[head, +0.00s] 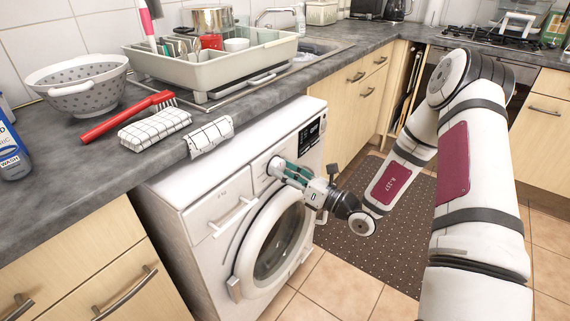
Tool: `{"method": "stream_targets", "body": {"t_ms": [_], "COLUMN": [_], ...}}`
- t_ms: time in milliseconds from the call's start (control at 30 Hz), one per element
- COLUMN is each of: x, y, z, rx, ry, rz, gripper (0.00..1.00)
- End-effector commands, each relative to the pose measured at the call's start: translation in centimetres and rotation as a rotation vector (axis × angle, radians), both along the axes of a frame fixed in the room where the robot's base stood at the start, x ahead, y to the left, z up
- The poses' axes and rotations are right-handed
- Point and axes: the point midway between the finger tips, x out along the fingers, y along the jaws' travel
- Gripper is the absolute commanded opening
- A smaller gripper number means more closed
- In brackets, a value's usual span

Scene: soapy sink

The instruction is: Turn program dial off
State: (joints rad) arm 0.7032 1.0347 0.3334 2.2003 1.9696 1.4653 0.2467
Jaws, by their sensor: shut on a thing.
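The white washing machine (189,202) stands under the counter with its round door (275,247) closed. My gripper (274,167) reaches in from the right, with its teal fingers at the round program dial on the upper front panel. The fingers are shut on the dial, which they largely cover, so its pointer and marks cannot be read. A dark display panel (309,135) is to the right of the dial. A detergent drawer handle (232,216) is at the left of the front panel.
On the counter are a colander (82,88), a red brush (115,119), folded checked cloths (155,129) and a dish rack (205,75). A cloth (210,137) lies at the counter edge above the machine. A dark mat (375,240) covers the floor to the right.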

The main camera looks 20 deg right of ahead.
Motion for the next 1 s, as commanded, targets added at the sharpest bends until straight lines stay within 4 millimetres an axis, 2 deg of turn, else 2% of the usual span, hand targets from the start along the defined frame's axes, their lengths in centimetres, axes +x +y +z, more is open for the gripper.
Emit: {"method": "stream_targets", "body": {"t_ms": [400, 900, 933, 1000], "x": [-0.10, -0.08, -0.08, -0.08], "y": [0.00, 0.01, 0.01, 0.02], "z": [-0.08, -0.17, -0.17, -0.15], "rx": [0.128, 0.138, 0.138, 0.138], "ry": [0.097, 0.105, 0.105, 0.105], "rz": [-0.001, -0.001, -0.001, -0.001], "gripper": [0.15, 0.15, 0.49, 0.63]}}
